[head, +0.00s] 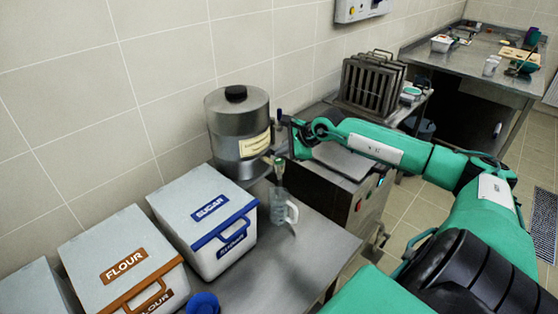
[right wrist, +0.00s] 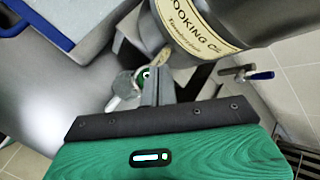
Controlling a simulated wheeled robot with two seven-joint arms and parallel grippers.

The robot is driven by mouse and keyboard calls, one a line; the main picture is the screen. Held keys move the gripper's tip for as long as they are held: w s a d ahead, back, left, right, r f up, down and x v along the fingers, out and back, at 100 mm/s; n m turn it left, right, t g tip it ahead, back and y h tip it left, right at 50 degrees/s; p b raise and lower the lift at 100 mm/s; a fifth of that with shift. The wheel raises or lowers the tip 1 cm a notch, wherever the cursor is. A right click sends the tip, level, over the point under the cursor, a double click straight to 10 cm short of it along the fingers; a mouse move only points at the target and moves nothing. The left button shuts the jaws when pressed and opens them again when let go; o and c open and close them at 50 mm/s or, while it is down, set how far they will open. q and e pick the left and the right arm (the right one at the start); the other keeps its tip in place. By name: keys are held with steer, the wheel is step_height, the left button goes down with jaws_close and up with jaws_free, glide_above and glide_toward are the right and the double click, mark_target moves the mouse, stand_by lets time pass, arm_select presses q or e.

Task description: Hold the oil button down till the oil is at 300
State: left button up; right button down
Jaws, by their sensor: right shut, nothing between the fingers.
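The cooking oil dispenser (head: 222,132) is a grey cylinder with a black knob and a cream label. Its label (right wrist: 203,22) fills the top of the right wrist view. A green round button (right wrist: 146,74) shows just beyond my fingertips. My right gripper (head: 272,160) is at the dispenser's front, and its closed fingers (right wrist: 157,88) are empty, their tips close to the button. I cannot tell whether they touch it. A clear measuring jug (head: 280,208) stands below on the steel counter; it also shows in the right wrist view (right wrist: 122,95). Its oil level is unreadable. My left gripper is out of view.
White sugar (head: 205,215) and flour (head: 122,255) bins stand left of the jug. A blue object (head: 203,302) lies at the front edge. A steel appliance (head: 345,200) with a rack (head: 372,85) behind it stands right. Bare counter (head: 295,255) lies in front of the jug.

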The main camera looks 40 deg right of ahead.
steer(key=shift+f, duration=0.1)
stand_by(0.8)
steer(key=shift+f+b, duration=0.3)
steer(key=shift+b, duration=0.45)
steer(key=shift+f+b, duration=0.55)
steer(key=shift+b, duration=0.05)
stand_by(5.8)
